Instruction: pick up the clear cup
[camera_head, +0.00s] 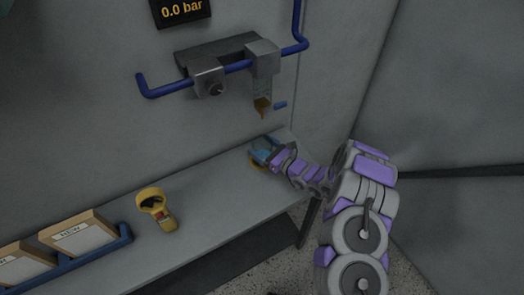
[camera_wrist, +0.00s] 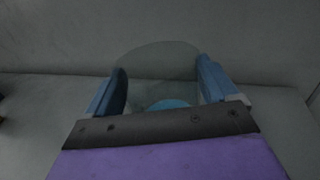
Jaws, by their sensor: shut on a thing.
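The clear cup (camera_wrist: 158,62) shows in the wrist view as a see-through rounded shape between my two blue fingers, with a blue patch low inside it. My gripper (camera_wrist: 160,88) is shut on the cup, one finger on each side. In the head view my gripper (camera_head: 265,152) is at the far right end of the grey bench, close to the wall. The cup is hard to make out there because the fingers cover it. A yellowish rim shows just below the fingers. I cannot tell whether the cup touches the bench.
The grey bench (camera_head: 205,196) runs along the wall. A yellow handheld tool (camera_head: 156,208) lies on it, left of my gripper. Boxes marked NEW (camera_head: 78,234) stand in a blue rack at the left. A blue pipe (camera_head: 170,88) with a grey fitting is on the wall above.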

